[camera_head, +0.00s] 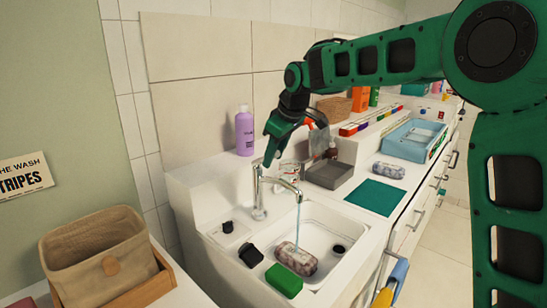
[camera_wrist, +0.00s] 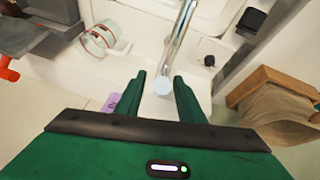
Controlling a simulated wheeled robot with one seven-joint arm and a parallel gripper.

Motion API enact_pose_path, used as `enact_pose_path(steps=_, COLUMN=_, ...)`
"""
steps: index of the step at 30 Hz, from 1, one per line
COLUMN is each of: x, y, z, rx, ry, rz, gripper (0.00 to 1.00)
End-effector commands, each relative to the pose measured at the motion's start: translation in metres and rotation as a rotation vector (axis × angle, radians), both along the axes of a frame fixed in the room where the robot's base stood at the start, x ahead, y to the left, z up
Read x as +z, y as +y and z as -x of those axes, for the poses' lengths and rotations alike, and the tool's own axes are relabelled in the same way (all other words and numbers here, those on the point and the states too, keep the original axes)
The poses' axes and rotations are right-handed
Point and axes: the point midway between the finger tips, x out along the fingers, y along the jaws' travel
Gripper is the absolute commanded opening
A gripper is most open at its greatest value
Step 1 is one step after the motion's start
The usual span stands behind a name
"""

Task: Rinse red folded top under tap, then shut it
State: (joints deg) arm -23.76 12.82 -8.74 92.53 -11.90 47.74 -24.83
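The tap (camera_head: 259,195) stands at the back edge of the white sink (camera_head: 338,222); a thin stream of water runs from its spout. A folded, patterned, greyish-red bundle (camera_head: 296,258) lies in the basin under the stream; it is the only thing there resembling the red top. My gripper (camera_head: 270,158) is above the tap, pointing down. In the wrist view my gripper (camera_wrist: 163,82) is open and empty, with the top end of the tap (camera_wrist: 163,86) showing between its fingertips. I cannot tell whether the fingers touch it.
A green block (camera_head: 284,280) and a black item (camera_head: 250,256) sit on the sink's near rim. A purple bottle (camera_head: 244,132) and a clear glass (camera_head: 290,169) stand near the tap. A grey tray (camera_head: 335,174), teal cloth (camera_head: 375,197) and patterned roll (camera_head: 389,170) are to the right.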

Motion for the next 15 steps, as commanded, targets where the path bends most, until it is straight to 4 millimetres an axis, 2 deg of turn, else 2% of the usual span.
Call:
enact_pose_path(steps=5, x=0.014, y=-0.003, z=0.005, rx=0.000, ry=-0.003, rz=-0.002, gripper=0.35)
enact_pose_path(steps=15, x=0.069, y=-0.018, z=0.028, rx=-0.002, ry=-0.003, rz=-0.002, gripper=0.35)
